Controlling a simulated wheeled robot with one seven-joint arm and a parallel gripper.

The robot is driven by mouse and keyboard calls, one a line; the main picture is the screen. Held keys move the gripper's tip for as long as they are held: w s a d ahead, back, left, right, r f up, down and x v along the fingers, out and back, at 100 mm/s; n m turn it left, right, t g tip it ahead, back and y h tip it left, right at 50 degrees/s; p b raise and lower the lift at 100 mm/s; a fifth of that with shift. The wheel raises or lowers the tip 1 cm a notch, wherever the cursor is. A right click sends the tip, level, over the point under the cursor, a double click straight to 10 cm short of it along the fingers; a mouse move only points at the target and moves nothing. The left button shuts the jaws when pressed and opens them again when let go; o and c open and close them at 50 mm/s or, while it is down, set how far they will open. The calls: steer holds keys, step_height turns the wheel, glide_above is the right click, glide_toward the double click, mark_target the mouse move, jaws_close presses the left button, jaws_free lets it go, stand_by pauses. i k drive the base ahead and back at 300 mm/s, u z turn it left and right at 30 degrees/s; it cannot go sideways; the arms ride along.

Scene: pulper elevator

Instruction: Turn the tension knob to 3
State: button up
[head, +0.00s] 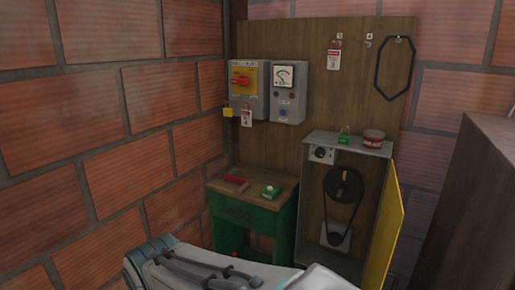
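The tension knob (321,153) seems to be the small dark round knob on a pale plate, at the upper left inside the open grey cabinet (304,205). Its scale and pointer are too small to read. Below it, inside the cabinet, a black pulley (344,185) carries a belt that runs down to a lower light grey part (336,236). The yellow cabinet door (385,225) stands open to the right. My arm crosses the bottom of the head view, below and in front of the cabinet. My gripper is not in view.
A green padlock (344,137) and red tin (374,138) stand on the cabinet. A spare belt (394,68) hangs right. A dark brown block (470,200) stands right.

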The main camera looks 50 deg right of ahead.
mark_target(320, 152)
steer(key=z, duration=0.65)
steer(key=i, duration=1)
steer(key=z, duration=0.85)
